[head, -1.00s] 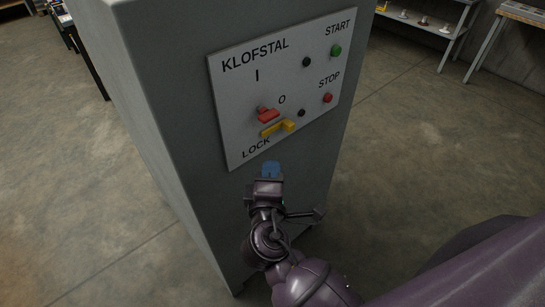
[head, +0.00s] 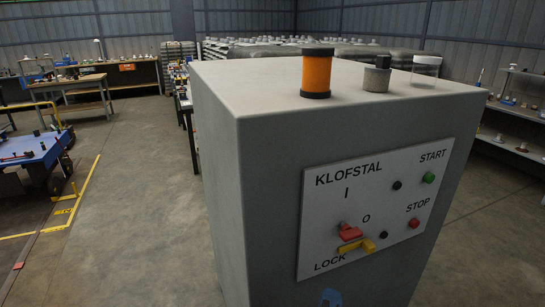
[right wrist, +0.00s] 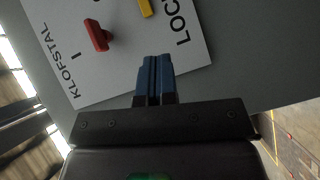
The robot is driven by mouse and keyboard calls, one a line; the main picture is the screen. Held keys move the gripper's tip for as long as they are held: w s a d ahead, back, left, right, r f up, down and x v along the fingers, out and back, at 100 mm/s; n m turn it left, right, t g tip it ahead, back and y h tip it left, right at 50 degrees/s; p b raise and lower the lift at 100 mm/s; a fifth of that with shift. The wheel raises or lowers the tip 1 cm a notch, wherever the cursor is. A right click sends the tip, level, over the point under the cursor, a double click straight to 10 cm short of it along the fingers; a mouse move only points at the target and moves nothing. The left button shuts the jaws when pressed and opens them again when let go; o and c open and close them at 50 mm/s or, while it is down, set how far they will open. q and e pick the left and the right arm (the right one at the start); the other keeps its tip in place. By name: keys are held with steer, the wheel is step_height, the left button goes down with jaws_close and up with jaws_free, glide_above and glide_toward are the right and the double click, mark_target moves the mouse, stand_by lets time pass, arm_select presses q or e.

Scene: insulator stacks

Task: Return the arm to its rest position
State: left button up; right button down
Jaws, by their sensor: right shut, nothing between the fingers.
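My right gripper shows at the bottom edge of the head view as a small blue fingertip piece (head: 331,298), below the control panel (head: 432,160). In the right wrist view its two blue fingers (right wrist: 154,78) are together and empty, in front of the panel's lower edge. The grey cabinet (head: 270,200) carries the panel, with a red switch handle (head: 350,232) near the O mark and a yellow lock lever (head: 358,246) just below it. The red handle (right wrist: 97,36) and the yellow lever (right wrist: 145,8) also show in the right wrist view. My left gripper is not in view.
An orange cylinder (head: 316,75), a small grey piece (head: 377,76) and a clear jar (head: 425,70) stand on the cabinet top. A blue cart (head: 30,148) stands at left, shelves (head: 512,130) at right.

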steer(key=s+d+f+m+g+y, duration=0.1)
steer(key=d+f+m+g+y, duration=0.15)
steer(key=f+m+y, duration=0.55)
steer(key=s+d+f+m+g+h, duration=0.2)
steer(key=s+d+f+m+h, duration=0.1)
steer(key=s+d+f, duration=0.8)
steer(key=shift+s+d+f, duration=0.15)
steer(key=shift+s+d, duration=0.15)
steer(key=shift+d, duration=0.55)
stand_by(0.3)
